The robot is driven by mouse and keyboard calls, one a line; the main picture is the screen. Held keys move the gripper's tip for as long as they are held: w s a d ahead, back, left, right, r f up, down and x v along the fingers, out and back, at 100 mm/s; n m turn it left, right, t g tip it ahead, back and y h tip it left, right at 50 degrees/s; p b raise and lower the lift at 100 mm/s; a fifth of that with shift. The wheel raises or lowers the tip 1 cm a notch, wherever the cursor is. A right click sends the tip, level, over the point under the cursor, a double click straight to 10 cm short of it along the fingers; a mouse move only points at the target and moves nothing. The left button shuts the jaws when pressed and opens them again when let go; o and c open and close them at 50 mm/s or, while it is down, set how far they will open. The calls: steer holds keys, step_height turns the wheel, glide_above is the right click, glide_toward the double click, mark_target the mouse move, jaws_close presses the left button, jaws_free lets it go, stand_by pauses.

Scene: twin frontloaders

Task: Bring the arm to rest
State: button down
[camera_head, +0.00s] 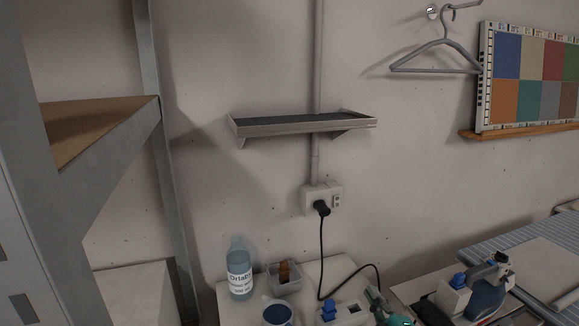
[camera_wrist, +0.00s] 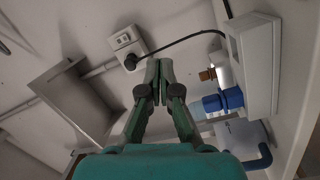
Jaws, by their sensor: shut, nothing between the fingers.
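My gripper (camera_wrist: 160,68) is in the wrist view, with its two green fingers together at the tips and nothing held between them. It points toward the wall near the socket (camera_wrist: 127,45), and the gap to the wall cannot be told. In the head view a small teal part (camera_head: 378,300) at the bottom edge looks like part of my arm. The rest of the arm is out of view there.
A worktop below the wall socket (camera_head: 322,199) holds a labelled bottle (camera_head: 239,274), a small bin (camera_head: 284,280) and a mug (camera_head: 277,313). A black cable (camera_head: 321,255) hangs there. A wall shelf (camera_head: 300,126) is empty. Metal racking (camera_head: 160,150) stands left.

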steer(key=s+f+m+g+h, duration=0.15)
steer(key=s+f+m, duration=0.35)
steer(key=s+f, duration=0.5)
steer(key=s+f+m+h, duration=0.2)
steer(key=s+f+m, duration=0.3)
steer(key=s, duration=1)
steer(key=s+a+r+m+g, duration=0.1)
steer(key=s+m, duration=0.4)
steer(key=s, duration=1.9)
steer(key=shift+s+r+m+g, duration=0.15)
steer(key=shift+r+m+g, duration=0.15)
steer(key=shift+r+g, duration=0.15)
steer(key=shift+a, duration=0.1)
